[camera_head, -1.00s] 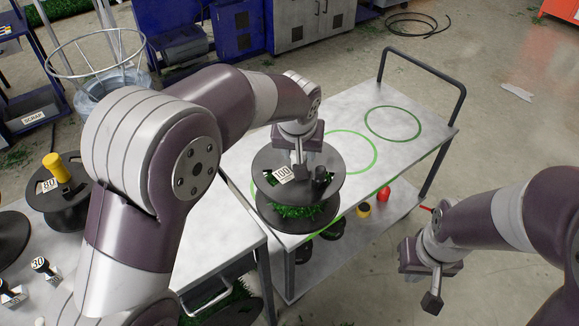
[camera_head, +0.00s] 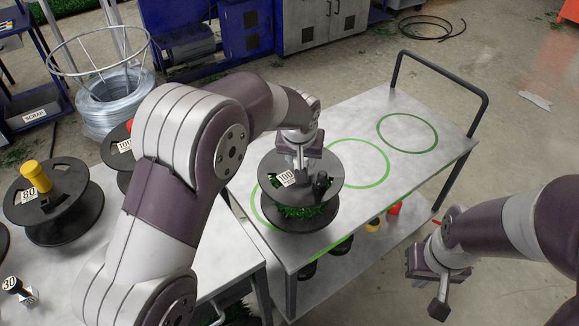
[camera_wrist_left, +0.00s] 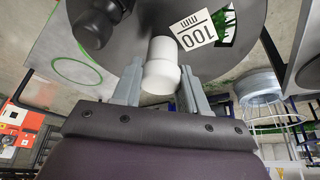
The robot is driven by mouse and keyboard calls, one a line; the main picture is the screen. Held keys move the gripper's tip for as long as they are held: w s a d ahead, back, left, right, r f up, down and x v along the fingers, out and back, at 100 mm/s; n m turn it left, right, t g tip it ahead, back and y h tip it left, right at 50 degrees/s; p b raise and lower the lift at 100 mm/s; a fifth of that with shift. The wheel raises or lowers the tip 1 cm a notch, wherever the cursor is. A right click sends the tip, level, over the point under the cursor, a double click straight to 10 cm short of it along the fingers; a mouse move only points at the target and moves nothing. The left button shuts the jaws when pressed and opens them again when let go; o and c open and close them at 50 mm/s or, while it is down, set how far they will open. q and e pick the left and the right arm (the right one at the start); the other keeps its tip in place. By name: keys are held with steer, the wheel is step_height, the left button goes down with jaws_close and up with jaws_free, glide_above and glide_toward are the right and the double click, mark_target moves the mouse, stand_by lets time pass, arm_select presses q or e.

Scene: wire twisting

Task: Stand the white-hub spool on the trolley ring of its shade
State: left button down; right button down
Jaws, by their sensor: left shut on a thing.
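The white-hub spool (camera_head: 274,190) is black with a "100" label and dark green wire between its flanges. My left gripper (camera_head: 300,155) is above it. In the left wrist view its two fingers (camera_wrist_left: 159,90) are shut on the white hub (camera_wrist_left: 162,68). The spool is upright over the near-left end of the trolley top (camera_head: 400,192); I cannot tell whether it touches. It partly hides the near ring (camera_head: 256,212), light green. The middle ring (camera_head: 360,187), mid green, and the far ring (camera_head: 408,151), dark green, are bare. My right gripper (camera_head: 437,290) is off the trolley's right side, its jaws unclear.
A table at left bears a yellow-hub spool (camera_head: 55,205) labelled "80" and a partly hidden spool (camera_head: 118,146) behind my left arm. A dark handle (camera_head: 440,66) rises at the trolley's far end. Its lower shelf holds small yellow and red items. A wire basket stands behind.

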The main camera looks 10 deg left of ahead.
arm_select(q)
steer(key=w+a+f, duration=0.1)
steer(key=w, duration=0.1)
steer(key=w+a+f, duration=0.1)
steer(key=w+f, duration=0.1)
steer(key=w+a+f, duration=0.1)
steer(key=w+a, duration=0.1)
steer(key=w, duration=0.1)
steer(key=shift+f, duration=0.35)
steer(key=shift+f+b, duration=0.3)
steer(key=shift+f, duration=1.7)
steer(key=c, duration=0.6)
jaws_free()
steer(key=shift+s+f, duration=0.1)
steer(key=shift+f, duration=0.05)
